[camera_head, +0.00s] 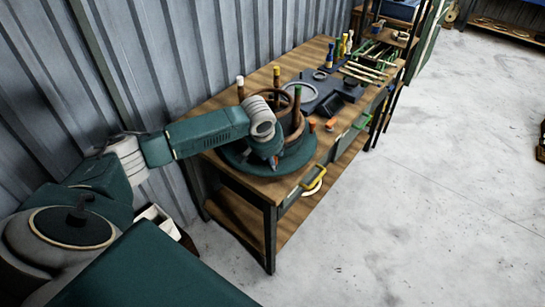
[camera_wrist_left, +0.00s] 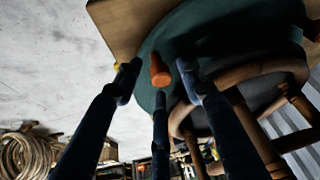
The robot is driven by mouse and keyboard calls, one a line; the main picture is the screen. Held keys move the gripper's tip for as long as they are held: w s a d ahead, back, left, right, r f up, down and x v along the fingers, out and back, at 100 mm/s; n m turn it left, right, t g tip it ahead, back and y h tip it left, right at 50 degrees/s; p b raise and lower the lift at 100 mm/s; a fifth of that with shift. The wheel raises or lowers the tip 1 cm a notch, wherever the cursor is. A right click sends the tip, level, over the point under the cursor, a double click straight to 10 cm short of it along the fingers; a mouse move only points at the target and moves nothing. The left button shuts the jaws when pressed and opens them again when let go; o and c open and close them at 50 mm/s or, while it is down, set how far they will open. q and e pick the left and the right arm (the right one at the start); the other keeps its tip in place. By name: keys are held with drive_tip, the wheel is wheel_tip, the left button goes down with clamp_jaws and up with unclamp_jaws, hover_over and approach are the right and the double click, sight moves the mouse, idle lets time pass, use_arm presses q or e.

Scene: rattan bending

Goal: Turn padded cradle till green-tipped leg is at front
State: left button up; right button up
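The round green padded cradle (camera_head: 296,162) sits on the bench and holds a brown rattan frame (camera_head: 291,122) with its legs up. The green-tipped leg (camera_head: 297,94) stands on the right side of the frame. A yellow-tipped leg (camera_head: 276,75) and a white-tipped leg (camera_head: 240,84) stand farther back and left. My left gripper (camera_head: 274,160) points down at the cradle's near side and hides part of the frame. In the left wrist view, the gripper's fingers (camera_wrist_left: 158,85) are spread around an orange tip (camera_wrist_left: 158,72); contact is unclear. The cradle's green disc (camera_wrist_left: 185,30) shows behind.
The wooden bench (camera_head: 225,98) stands along a corrugated wall. A dark fixture (camera_head: 325,98), small orange-topped pieces (camera_head: 330,124) and green rods (camera_head: 375,55) lie to the right. A yellow handle (camera_head: 314,184) projects at the bench front. The concrete floor (camera_head: 420,200) is clear.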

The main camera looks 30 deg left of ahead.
use_arm(q)
drive_tip(key=shift+w+f, duration=0.1)
drive_tip(key=shift+f, duration=0.15)
clamp_jaws()
drive_tip(key=shift+s+a+p, duration=0.2)
drive_tip(key=shift+a+p, duration=0.05)
drive_tip(key=shift+p, duration=0.05)
drive_tip(key=s+a+m, duration=0.1)
drive_tip(key=s+a+m+h+p, duration=0.1)
drive_tip(key=a, duration=0.1)
drive_tip(key=a+m+p, duration=0.1)
drive_tip(key=a+m, duration=0.1)
drive_tip(key=shift+s+f, duration=0.1)
drive_tip(key=shift+s, duration=0.3)
drive_tip(key=shift+a+h, duration=0.25)
drive_tip(key=shift+h, duration=0.05)
unclamp_jaws()
drive_tip(key=shift+s, duration=0.1)
